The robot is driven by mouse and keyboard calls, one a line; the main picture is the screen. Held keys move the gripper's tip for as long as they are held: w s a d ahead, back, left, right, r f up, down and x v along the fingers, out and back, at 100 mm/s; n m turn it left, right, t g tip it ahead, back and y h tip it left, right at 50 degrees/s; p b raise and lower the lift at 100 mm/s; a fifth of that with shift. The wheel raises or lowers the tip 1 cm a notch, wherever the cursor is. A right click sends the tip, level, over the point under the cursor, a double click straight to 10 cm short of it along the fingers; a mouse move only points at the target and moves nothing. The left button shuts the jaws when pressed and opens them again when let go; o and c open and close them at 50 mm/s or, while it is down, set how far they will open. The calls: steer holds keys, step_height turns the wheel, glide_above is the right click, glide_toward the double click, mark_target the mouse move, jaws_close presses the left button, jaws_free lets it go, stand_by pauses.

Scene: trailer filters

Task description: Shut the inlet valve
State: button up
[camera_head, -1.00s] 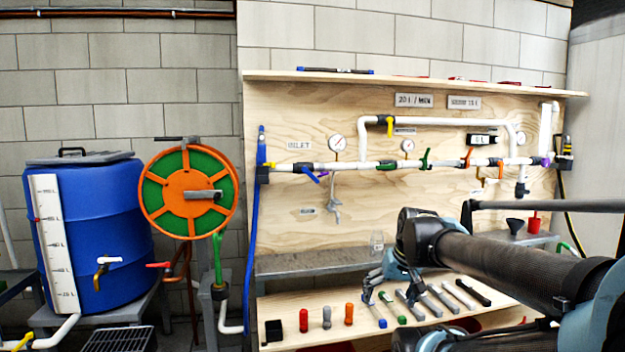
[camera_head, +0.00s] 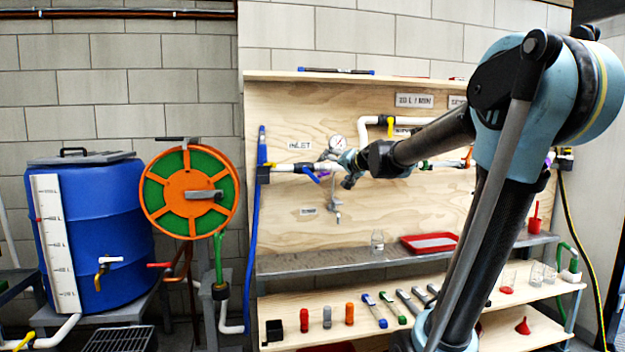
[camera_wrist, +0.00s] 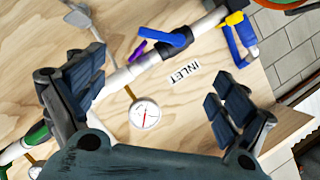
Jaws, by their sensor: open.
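The inlet valve's blue handle (camera_head: 311,175) is on the white pipe (camera_head: 287,167) below and right of the INLET sign (camera_head: 299,145). The handle slants down to the right, at an angle to the pipe. It also shows in the wrist view (camera_wrist: 167,41), above the INLET sign (camera_wrist: 185,73). My gripper (camera_head: 336,163) is open and empty in front of the board, just right of the handle and below a round gauge (camera_head: 338,142). In the wrist view, my gripper (camera_wrist: 155,98) has its finger pads wide apart, with the gauge (camera_wrist: 144,114) between them and the handle beyond.
A blue hose (camera_head: 254,220) hangs at the board's left edge. A hose reel (camera_head: 159,208) and a blue barrel (camera_head: 100,250) stand left. Below, a metal shelf (camera_head: 290,264) holds a glass jar (camera_head: 377,243) and a red tray (camera_head: 405,244); tools lie on the lower shelf.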

mark_target(313, 175)
steer(key=x, duration=1.7)
steer(key=shift+a, duration=0.1)
steer(key=c, duration=1.5)
steer(key=shift+s+a, duration=0.1)
